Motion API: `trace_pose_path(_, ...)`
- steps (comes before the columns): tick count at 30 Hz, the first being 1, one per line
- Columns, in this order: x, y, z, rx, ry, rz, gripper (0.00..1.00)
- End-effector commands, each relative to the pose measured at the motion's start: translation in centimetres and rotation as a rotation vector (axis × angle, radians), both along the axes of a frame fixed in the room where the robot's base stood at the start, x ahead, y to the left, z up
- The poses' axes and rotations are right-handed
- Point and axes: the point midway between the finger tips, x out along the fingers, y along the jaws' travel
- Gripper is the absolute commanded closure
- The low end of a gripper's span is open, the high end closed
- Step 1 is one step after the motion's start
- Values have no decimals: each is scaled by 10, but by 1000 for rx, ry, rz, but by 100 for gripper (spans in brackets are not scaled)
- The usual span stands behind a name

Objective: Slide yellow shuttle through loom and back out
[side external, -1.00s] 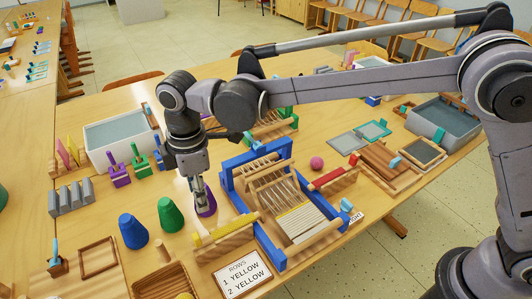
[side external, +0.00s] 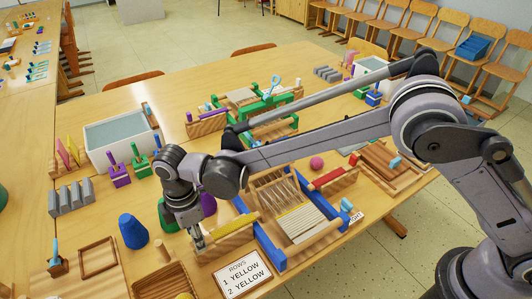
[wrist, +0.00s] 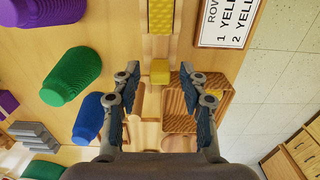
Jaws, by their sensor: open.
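The yellow shuttle (side external: 240,223) lies along a wooden holder at the left side of the blue-framed loom (side external: 267,249), outside it. In the wrist view its yellow wound part (wrist: 160,18) is at the top, with a yellow end block (wrist: 160,71) nearer to me. My gripper (side external: 199,242) is low at the shuttle's left end. In the wrist view my gripper (wrist: 160,84) is open, its fingers on either side of the line of the end block, with gaps on both sides. The loom's warp threads (side external: 285,188) and pale woven cloth (side external: 302,223) show.
A sign (side external: 241,274) reads "ROWS 1 YELLOW 2 YELLOW". Blue (side external: 133,232), green (side external: 167,217) and purple (side external: 208,205) cones stand close behind and left of my gripper. A wooden tray (side external: 160,281) is in front.

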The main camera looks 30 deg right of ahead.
Motion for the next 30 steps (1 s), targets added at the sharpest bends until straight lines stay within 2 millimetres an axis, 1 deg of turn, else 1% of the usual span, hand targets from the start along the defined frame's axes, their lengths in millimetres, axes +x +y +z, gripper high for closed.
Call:
trace_pose_path(4, 0, 0, -8, 0, 0, 0, 57)
trace_pose_path(12, 0, 0, -9, 0, 0, 0, 57)
trace_pose_path(13, 0, 0, -9, 0, 0, 0, 62)
trace_pose_path(14, 0, 0, -9, 0, 0, 0, 71)
trace_pose_path(15, 0, 0, -8, 0, 0, 0, 83)
trace_pose_path(17, 0, 0, -8, 0, 0, 0, 100)
trace_pose_path(22, 0, 0, -8, 0, 0, 0, 100)
trace_pose_path(25, 1, -7, -8, 0, 0, -2, 100)
trace_pose_path(26, 1, -12, -8, 0, 0, -2, 100)
trace_pose_path(28, 1, -27, -8, 0, 0, -5, 100)
trace_pose_path(30, 1, -47, -8, 0, 0, -6, 100)
